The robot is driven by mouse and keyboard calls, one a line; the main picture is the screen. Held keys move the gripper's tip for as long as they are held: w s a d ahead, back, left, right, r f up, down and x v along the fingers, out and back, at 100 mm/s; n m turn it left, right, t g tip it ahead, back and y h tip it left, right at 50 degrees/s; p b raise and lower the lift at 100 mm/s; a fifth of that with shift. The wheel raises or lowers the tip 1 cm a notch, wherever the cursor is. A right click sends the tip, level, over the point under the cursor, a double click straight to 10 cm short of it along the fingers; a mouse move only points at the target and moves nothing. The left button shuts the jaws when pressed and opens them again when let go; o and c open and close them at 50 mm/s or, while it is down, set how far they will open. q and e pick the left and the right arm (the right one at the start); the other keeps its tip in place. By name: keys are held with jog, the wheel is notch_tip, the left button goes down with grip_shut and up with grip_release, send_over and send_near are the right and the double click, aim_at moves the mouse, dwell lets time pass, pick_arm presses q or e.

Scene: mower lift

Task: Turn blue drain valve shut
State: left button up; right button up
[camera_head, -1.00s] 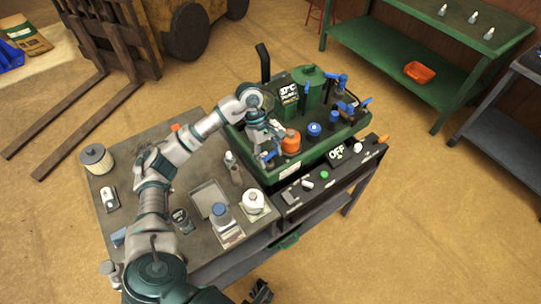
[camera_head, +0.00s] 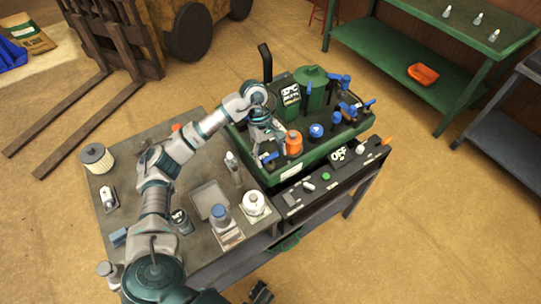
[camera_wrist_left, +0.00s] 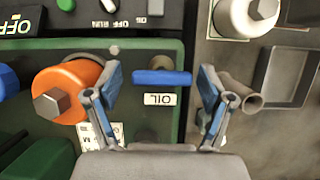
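The blue drain valve handle (camera_wrist_left: 161,77) lies crosswise beside a white OIL label (camera_wrist_left: 160,99) on the green mower deck (camera_wrist_left: 140,50). In the head view the blue handle (camera_head: 270,156) shows at the deck's near left corner. My left gripper (camera_head: 266,148) is over that corner, pointing down. In the wrist view its fingers (camera_wrist_left: 155,88) are spread wide, one on each side of the handle, with visible gaps and nothing held. A dark gripper-like part (camera_head: 261,293), probably my right gripper, is cut off at the bottom edge; its opening is unclear.
An orange cap (camera_wrist_left: 68,90) with a hex top sits close beside one finger. A grey tube end (camera_wrist_left: 240,92) is close to the other. A black panel with an OFF sign (camera_head: 338,155) runs along the deck's front. Bottles and a tray (camera_head: 209,200) occupy the bench.

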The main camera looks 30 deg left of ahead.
pick_arm(q)
jog(key=shift+f, duration=0.1)
jog(key=v, duration=1.2)
jog(key=shift+a, duration=0.15)
jog(key=shift+w+f, duration=0.1)
jog(key=shift+f, duration=0.05)
